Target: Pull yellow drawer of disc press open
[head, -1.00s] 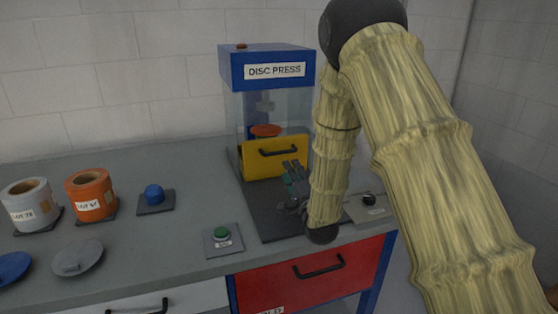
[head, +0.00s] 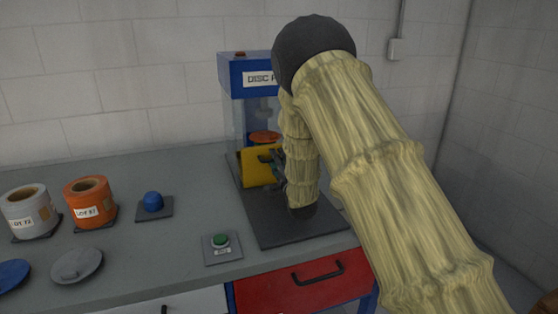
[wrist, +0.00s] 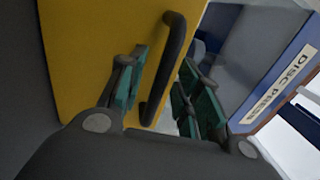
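The disc press (head: 232,70) is a blue-topped machine with clear sides at the back of the bench. Its yellow drawer (head: 250,166) sits at the press's front and is partly covered by my arm in the head view. In the wrist view the yellow drawer front (wrist: 95,45) fills the left and middle, with its black bar handle (wrist: 165,70) standing out from it. My gripper (wrist: 158,88) is open, with its green-padded fingers on either side of the handle. I cannot tell whether either finger touches it.
A dark mat (head: 270,225) lies before the press. A green button box (head: 221,246) and a blue button (head: 153,202) stand to the left. Orange (head: 90,203) and white (head: 30,210) rolls stand further left. A red drawer (head: 290,287) is below the bench top.

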